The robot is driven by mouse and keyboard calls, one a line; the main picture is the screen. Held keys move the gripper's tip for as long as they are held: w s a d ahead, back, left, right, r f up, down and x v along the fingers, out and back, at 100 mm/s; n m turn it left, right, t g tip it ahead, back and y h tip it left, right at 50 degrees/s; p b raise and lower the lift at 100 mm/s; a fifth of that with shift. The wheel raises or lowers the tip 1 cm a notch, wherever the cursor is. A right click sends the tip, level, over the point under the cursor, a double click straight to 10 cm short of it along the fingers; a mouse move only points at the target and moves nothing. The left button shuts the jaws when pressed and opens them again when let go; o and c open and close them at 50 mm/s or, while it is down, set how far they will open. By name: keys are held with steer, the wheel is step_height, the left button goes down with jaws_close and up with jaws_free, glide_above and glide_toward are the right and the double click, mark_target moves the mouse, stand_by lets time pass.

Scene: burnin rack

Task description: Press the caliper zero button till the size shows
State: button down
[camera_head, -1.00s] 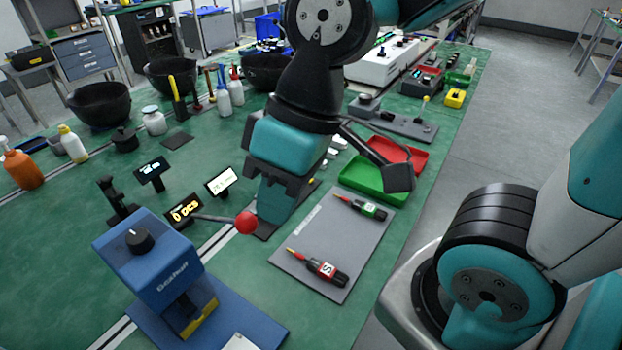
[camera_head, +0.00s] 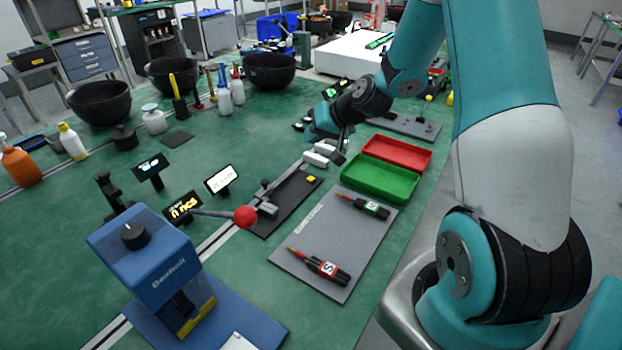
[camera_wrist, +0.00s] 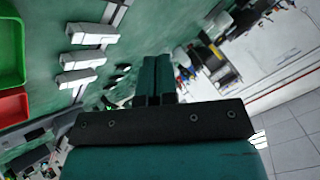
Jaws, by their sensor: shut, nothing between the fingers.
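My gripper (camera_head: 320,120) is over the far middle of the green bench, beyond the white blocks. In the wrist view its teal fingers (camera_wrist: 155,80) are together with nothing between them. Small dark items (camera_head: 300,126) lie close beside the gripper in the head view; dark pieces (camera_wrist: 122,70) also show by the fingers in the wrist view. I cannot tell whether these are the caliper. A small dark display with green marks (camera_head: 335,89) stands just behind the gripper. No zero button or caliper reading can be made out.
White blocks (camera_head: 318,157) stand near my gripper; they show in the wrist view (camera_wrist: 92,33). Red (camera_head: 398,152) and green (camera_head: 378,182) trays lie to the right. Black bowls (camera_head: 270,72) stand behind.

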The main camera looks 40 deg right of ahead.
mark_target(313, 177)
steer(key=shift+f, duration=0.1)
step_height(313, 177, down, 9)
steer(key=b, duration=0.6)
steer(key=shift+a+r+b, duration=0.1)
steer(key=shift+r+b, duration=0.1)
steer(key=shift+b, duration=0.2)
stand_by(1.7)
steer(key=shift+f+b, duration=0.35)
steer(key=shift+f, duration=0.05)
steer(key=shift+f+b, duration=0.35)
steer(key=shift+f, duration=0.1)
stand_by(0.4)
steer(key=shift+r, duration=0.1)
steer(key=shift+r+p, duration=0.7)
steer(key=shift+r, duration=0.1)
